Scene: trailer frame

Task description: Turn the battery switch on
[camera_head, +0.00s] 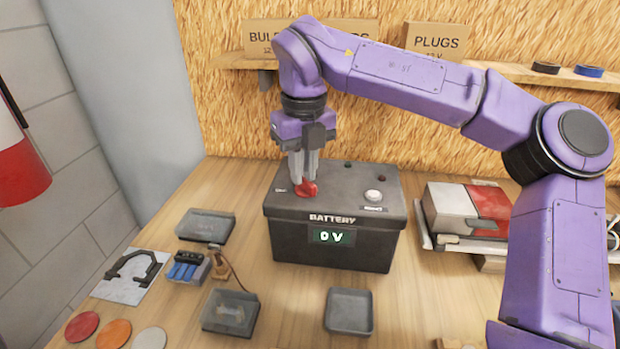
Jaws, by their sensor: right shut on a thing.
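The dark grey battery box (331,241) stands on the wooden bench, marked "BATTERY", and its green display (331,236) reads 0 V. A red switch knob (308,191) sits on the left of its lid. My right gripper (303,180) points down onto the knob, its fingers shut on it and hiding part of it. A small label lies just left of the knob. A round white button (373,196) is on the right of the lid. My left gripper is not in view.
Small grey trays (350,311) lie in front and to the left. A blue-celled battery holder (188,267) and coloured discs (113,333) are at left. Red and grey boxes (466,208) stand right of the battery. A shelf with cardboard boxes (436,41) is behind.

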